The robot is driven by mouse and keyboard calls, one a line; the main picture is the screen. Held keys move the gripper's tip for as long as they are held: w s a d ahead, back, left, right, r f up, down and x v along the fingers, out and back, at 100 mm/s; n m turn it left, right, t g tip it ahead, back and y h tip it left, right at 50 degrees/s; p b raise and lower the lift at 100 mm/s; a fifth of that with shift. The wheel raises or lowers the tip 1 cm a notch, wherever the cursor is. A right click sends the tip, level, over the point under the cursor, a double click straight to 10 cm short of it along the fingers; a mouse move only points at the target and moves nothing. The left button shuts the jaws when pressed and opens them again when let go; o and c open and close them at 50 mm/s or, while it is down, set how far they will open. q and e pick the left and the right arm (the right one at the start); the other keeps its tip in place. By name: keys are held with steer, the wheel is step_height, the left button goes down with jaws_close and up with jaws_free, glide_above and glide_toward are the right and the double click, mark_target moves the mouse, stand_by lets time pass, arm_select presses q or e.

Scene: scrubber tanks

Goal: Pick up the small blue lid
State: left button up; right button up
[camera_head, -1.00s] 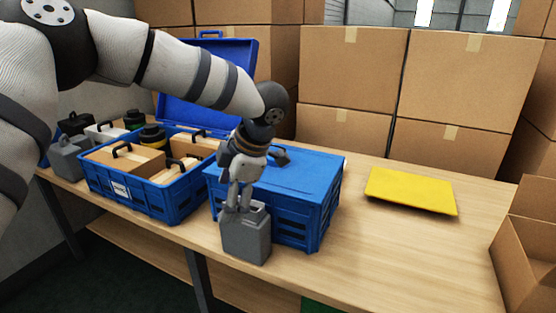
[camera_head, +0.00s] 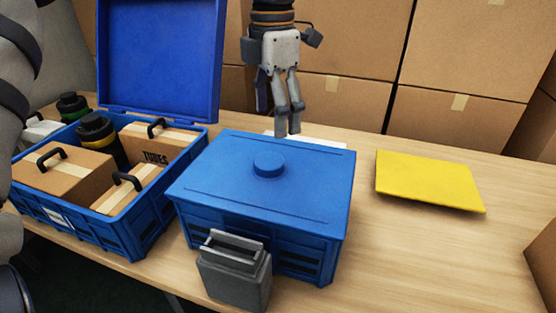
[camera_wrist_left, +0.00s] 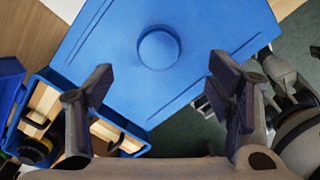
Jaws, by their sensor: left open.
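The small blue lid (camera_head: 262,184) with a round knob (camera_head: 267,164) lies flat on the smaller blue crate (camera_head: 268,240). My left gripper (camera_head: 288,134) points down above the lid's far side, apart from it. In the left wrist view my left gripper (camera_wrist_left: 160,64) is open and empty. The lid (camera_wrist_left: 110,60) fills the middle of that view. Its knob (camera_wrist_left: 158,47) shows between the fingertips. Grey jointed parts at the right edge of the wrist view may be my right arm; its jaws are unclear.
A grey canister (camera_head: 238,278) stands against the crate's front. Left is an open blue crate (camera_head: 135,235) with boxes and a black-yellow container, its big lid (camera_head: 160,60) raised. A yellow panel (camera_head: 428,180) lies right. Cardboard boxes (camera_head: 345,48) stand behind.

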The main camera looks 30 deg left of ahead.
mark_target(269, 160)
arm_select(q)
steer(key=f, duration=0.6)
steer(key=s+f, duration=0.1)
steer(key=f, duration=0.2)
steer(key=shift+a+f, duration=0.15)
steer(key=shift+a, duration=0.2)
steer(key=shift+w+f, duration=0.1)
steer(key=shift+f, duration=0.3)
steer(key=c, duration=1.4)
